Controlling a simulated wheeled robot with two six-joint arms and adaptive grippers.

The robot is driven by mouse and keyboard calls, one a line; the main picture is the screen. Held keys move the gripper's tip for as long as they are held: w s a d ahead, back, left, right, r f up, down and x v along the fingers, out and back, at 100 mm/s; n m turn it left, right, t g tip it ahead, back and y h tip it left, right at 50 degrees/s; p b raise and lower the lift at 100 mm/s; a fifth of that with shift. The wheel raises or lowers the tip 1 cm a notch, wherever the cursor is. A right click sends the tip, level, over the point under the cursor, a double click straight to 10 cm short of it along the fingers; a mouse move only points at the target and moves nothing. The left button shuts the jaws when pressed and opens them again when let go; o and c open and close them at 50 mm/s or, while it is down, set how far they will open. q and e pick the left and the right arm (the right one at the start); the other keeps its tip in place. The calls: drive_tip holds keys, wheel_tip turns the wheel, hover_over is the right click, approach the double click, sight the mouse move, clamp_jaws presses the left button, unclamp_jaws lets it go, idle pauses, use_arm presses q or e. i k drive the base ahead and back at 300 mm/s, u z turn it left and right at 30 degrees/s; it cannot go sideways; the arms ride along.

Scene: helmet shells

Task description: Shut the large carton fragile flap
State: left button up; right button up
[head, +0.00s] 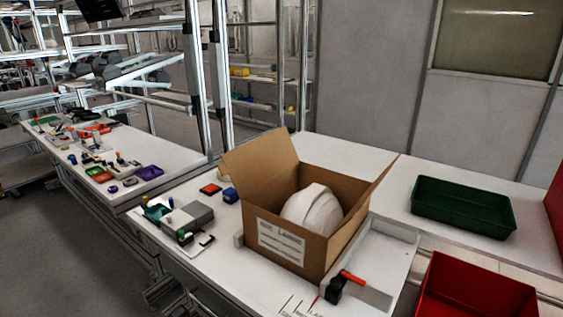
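A large brown carton (333,244) stands on the white table in the middle of the head view, with a white label on its front side. Its top is open. One flap (259,157) stands up and leans outward at the back left. Another flap (372,194) sticks up and outward at the right. No fragile marking is readable on either flap. A white helmet shell (312,209) sits inside the carton, partly hidden by the carton walls. Neither of my grippers is in view.
A grey device (188,219) and small coloured blocks lie left of the carton. A white tray (398,233) is at its right, with a red-and-black handled tool (340,285) near it. A green tray (462,207) and a red bin (475,292) are further right.

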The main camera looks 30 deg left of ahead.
sight(252, 164)
drive_tip(key=u, duration=0.9)
drive_tip(key=i, duration=0.35)
